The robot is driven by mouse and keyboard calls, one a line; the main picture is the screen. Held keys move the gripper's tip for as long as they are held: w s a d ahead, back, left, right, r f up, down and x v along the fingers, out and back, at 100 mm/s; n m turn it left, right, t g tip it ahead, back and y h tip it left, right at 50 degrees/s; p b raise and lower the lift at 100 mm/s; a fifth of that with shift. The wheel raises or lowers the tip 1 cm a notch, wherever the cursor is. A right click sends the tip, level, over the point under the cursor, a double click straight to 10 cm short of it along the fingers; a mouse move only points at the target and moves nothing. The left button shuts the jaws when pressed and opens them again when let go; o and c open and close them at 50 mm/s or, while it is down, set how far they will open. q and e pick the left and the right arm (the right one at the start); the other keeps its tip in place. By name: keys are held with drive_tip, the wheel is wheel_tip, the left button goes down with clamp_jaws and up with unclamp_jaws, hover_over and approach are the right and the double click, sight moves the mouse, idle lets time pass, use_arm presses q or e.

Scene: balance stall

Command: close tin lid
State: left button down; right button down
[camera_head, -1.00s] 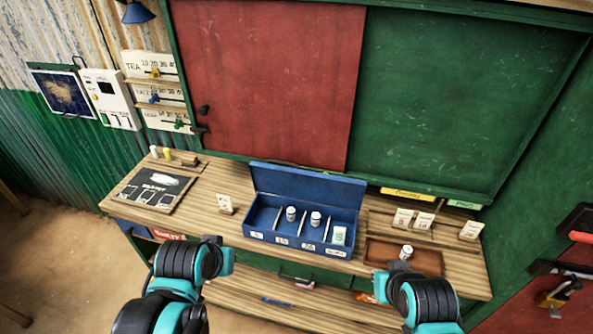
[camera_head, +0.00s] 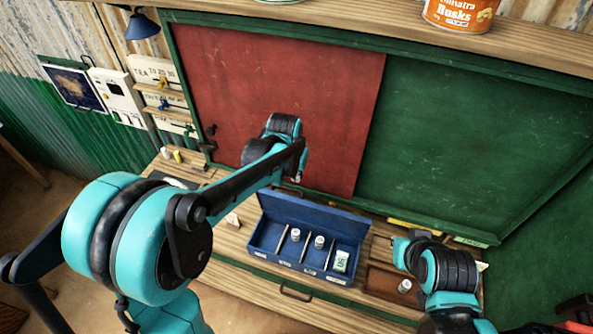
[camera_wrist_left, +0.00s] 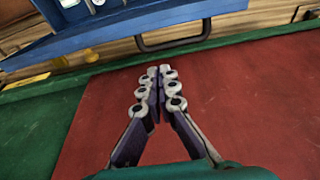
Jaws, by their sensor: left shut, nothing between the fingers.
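The blue tin (camera_head: 262,245) stands on the wooden counter with its lid (camera_head: 312,216) standing open at the back. Small white cylinders and a pale green packet lie in its divided compartments. My left gripper (camera_head: 298,178) is above and behind the lid, close to the red panel, apart from the tin and partly hidden by my wrist. In the left wrist view my left gripper (camera_wrist_left: 158,78) is shut and empty, with the tin's blue lid (camera_wrist_left: 150,24) beyond the fingertips.
The red panel (camera_head: 330,110) and green board (camera_head: 470,130) rise behind the counter (camera_head: 260,265). A brown tray (camera_head: 382,282) with a white cylinder is right of the tin. An orange can (camera_head: 460,14) stands on the shelf above. A drawer handle (camera_head: 295,294) is below the tin.

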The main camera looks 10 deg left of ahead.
use_arm(q)
drive_tip(key=x, duration=0.6)
drive_tip(key=shift+w+f+b, duration=0.2)
drive_tip(key=shift+f+b, duration=0.1)
drive_tip(key=shift+f, duration=0.05)
drive_tip(key=shift+s, duration=0.2)
